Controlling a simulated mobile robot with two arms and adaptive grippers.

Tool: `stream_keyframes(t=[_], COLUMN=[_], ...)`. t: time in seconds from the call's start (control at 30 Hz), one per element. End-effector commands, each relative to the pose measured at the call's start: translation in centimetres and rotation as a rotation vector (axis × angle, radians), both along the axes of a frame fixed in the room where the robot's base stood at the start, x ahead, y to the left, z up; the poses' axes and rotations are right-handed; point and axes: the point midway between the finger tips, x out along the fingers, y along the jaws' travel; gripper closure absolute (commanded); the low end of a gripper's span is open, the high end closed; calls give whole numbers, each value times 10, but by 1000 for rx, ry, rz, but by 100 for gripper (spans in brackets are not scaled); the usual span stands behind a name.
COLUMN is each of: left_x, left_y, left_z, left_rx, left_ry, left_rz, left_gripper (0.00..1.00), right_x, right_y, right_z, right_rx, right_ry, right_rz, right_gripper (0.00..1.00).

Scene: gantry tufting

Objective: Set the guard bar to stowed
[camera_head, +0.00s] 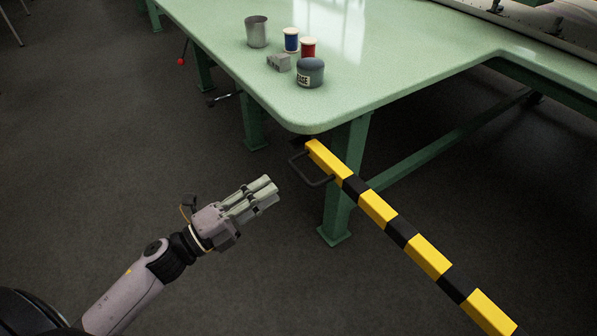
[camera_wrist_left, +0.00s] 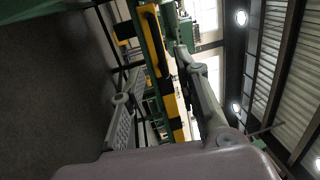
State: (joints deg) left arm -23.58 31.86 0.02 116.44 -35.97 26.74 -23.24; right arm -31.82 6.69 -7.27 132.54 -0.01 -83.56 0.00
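The guard bar (camera_head: 378,208), striped yellow and black, runs from the green table's near corner down to the lower right in the head view. A dark loop handle (camera_head: 318,183) sticks out from its upper end. My left gripper (camera_head: 270,186) is left of and below the handle, apart from it and empty. In the left wrist view its two fingers (camera_wrist_left: 160,64) are spread, with part of the guard bar (camera_wrist_left: 153,42) seen beyond them. My right gripper is in neither view.
The green table (camera_head: 400,75) carries a grey cup (camera_head: 256,32), blue and red spools, a grey block (camera_head: 278,62) and a dark round tin (camera_head: 310,73) near its corner. Table legs (camera_head: 340,195) stand behind the bar. The dark floor around my left gripper is clear.

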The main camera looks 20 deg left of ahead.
Motion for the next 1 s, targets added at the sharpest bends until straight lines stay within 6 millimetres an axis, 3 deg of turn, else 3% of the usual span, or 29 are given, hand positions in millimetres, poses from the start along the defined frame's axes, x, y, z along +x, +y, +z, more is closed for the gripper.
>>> stream_keyframes(t=[0.2,0.4,0.87,1.0], left_x=[37,59,68,68], left_y=[-28,-46,-53,-53], left_z=[10,14,15,15], left_rx=[-2,-2,-1,-1], left_ry=[-2,1,2,2], left_rz=[-1,1,2,2], left_gripper=[70,70,70,80], right_x=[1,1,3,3], right_y=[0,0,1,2], right_z=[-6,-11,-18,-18], right_rx=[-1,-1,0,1], right_ry=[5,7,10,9], right_rz=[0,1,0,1], right_gripper=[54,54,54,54])
